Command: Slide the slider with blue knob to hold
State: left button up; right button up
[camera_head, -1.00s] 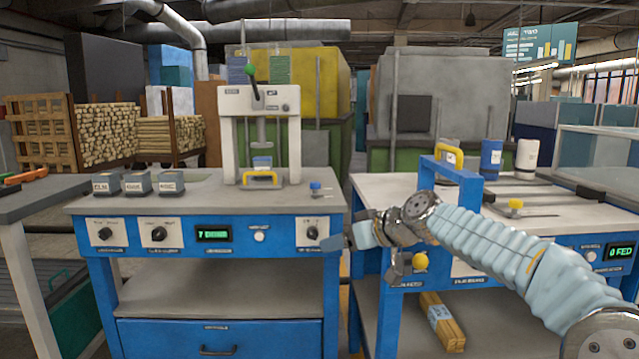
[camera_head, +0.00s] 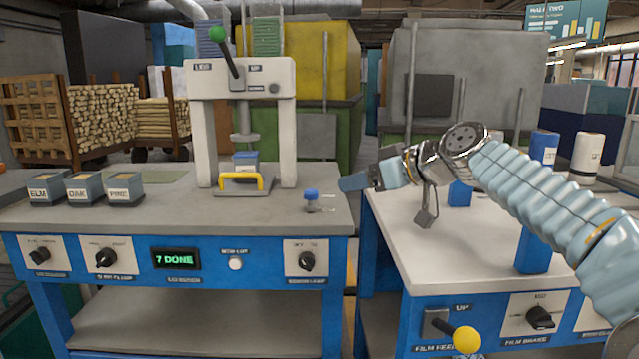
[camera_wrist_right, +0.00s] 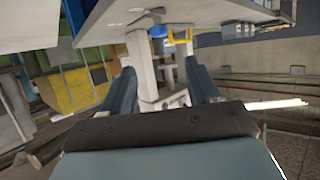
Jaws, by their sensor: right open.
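The slider's blue knob (camera_head: 311,194) stands near the right end of the grey top of the left blue bench (camera_head: 330,208). Small markings lie beside it, too small to read. My right gripper (camera_head: 356,183) reaches in from the right, its fingers pointing left, a little to the right of the knob and apart from it. In the right wrist view, my right gripper (camera_wrist_right: 162,84) shows two blue-grey fingers spread apart with nothing between them. I cannot make out the knob for certain there. My left gripper is not in view.
A white press with a yellow handle (camera_head: 240,182) stands left of the knob. Boxes labelled elm, oak and pine (camera_head: 124,190) sit further left. A display (camera_head: 176,259) reads "7 DONE". A second bench (camera_head: 440,245) stands at right, with a yellow-knobbed lever (camera_head: 466,339) on its front.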

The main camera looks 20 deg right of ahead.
aim_at(312, 191)
jog(key=p+x, duration=0.4)
jog(key=x, duration=0.9)
jog(key=shift+w+r, duration=0.1)
jog(key=shift+r, duration=0.05)
jog(key=shift+w+a+f, duration=0.2)
jog(key=shift+w, duration=0.05)
jog(key=shift+c, duration=0.3)
grip_shut()
